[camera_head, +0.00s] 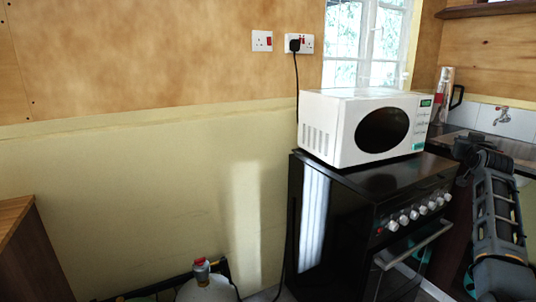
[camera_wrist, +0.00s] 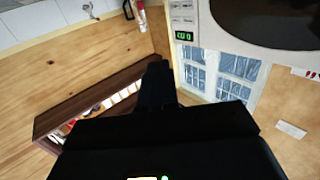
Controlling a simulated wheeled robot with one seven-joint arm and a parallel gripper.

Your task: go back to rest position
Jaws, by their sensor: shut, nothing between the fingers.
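My arm (camera_head: 497,220) shows at the right edge of the head view, raised in front of the sink corner and to the right of the black stove. My gripper (camera_wrist: 157,75) shows in the wrist view as a dark shape with its fingers together and nothing held. It is apart from the microwave. The wrist picture is turned over, with the microwave at its top right. In the head view the far end of the arm is dark and small, so its fingers are hard to make out.
A white microwave (camera_head: 365,128) stands on a black stove (camera_head: 345,220) with a row of knobs and an oven handle. A gas bottle (camera_head: 205,286) stands on the floor at the bottom. A wooden cabinet (camera_head: 30,255) is at the left. A wooden shelf (camera_wrist: 95,90) shows in the wrist view.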

